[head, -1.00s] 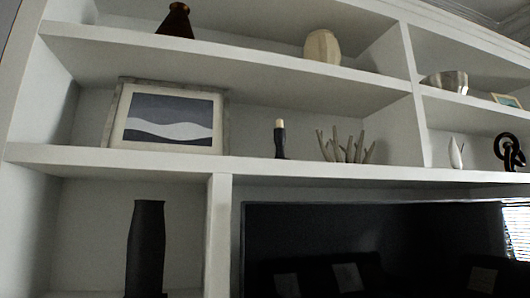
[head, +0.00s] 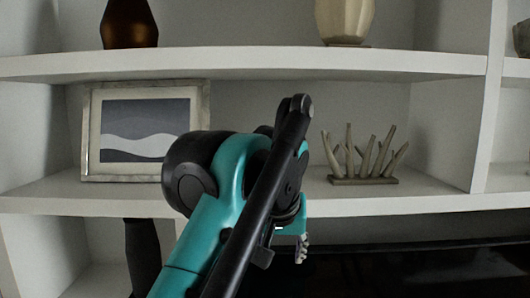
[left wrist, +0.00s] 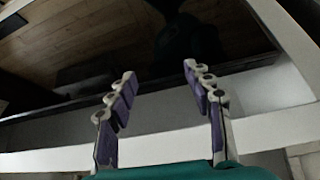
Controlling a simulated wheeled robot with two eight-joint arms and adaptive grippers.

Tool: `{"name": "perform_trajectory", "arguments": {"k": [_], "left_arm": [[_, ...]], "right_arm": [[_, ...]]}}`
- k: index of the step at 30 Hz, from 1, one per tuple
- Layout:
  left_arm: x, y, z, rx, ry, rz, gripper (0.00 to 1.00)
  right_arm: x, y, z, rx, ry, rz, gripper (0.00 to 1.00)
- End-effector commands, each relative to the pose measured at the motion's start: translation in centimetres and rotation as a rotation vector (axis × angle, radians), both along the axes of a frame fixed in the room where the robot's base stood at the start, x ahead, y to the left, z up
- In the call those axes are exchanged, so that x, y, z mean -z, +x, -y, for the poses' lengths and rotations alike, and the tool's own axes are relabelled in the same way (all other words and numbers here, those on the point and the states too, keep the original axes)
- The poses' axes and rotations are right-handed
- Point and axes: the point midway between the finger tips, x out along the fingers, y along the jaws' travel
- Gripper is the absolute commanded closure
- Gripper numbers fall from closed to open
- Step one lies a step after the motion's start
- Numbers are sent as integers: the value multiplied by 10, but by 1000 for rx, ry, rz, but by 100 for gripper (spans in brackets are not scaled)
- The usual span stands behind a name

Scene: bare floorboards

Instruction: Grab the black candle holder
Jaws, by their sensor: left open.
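The black candle holder does not show now. In the earlier head view it stood on the middle shelf between the framed picture and the branch-like ornament, and my left arm now covers that spot. My left gripper (head: 302,252) hangs at the wrist end of the teal and black arm, in front of and below the shelf edge. In the left wrist view its two fingers (left wrist: 160,75) are spread apart with nothing between them. I cannot make out the candle holder in that view. My right gripper is not in view.
The middle shelf (head: 440,203) carries a framed picture (head: 145,172) at left and a branch-like ornament (head: 365,178) at right. An upper shelf (head: 240,64) holds a brown vase (head: 129,24) and a pale vase (head: 345,20). A dark screen (head: 430,275) and a dark vase (head: 143,255) are below.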

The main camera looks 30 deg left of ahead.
Motion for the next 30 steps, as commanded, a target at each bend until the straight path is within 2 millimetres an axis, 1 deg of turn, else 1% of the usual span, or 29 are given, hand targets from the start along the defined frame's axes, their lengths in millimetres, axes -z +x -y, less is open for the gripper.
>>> {"name": "perform_trajectory", "arguments": {"k": [1, 2, 3, 6, 9, 10, 12, 14, 17, 24, 27, 30], "left_arm": [[-46, -1, -3, -19, 1, -2, 49], [-63, -3, -4, -31, 1, -3, 49], [-84, -5, -6, -47, 0, -4, 49], [-129, -10, -11, -81, 2, -7, 49], [-158, -15, -14, -108, 2, -9, 49], [-164, -16, -15, -113, 2, -9, 49], [-173, -18, -16, -123, 2, -10, 49], [-177, -17, -18, -129, 2, -10, 49], [-179, -8, -24, -133, 2, -9, 49], [-179, 37, -52, -134, 2, -8, 49], [-179, 54, -62, -133, 3, -9, 49], [-178, 65, -70, -131, 3, -10, 49]], "right_arm": [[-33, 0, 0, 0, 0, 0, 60], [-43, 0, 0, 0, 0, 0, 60], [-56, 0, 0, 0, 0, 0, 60], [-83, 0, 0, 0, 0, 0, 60], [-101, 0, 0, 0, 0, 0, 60], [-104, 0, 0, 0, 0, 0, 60], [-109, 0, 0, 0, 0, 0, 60], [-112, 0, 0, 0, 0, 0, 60], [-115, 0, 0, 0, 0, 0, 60], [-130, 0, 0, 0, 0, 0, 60], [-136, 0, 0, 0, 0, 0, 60], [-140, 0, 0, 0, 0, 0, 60]]}}
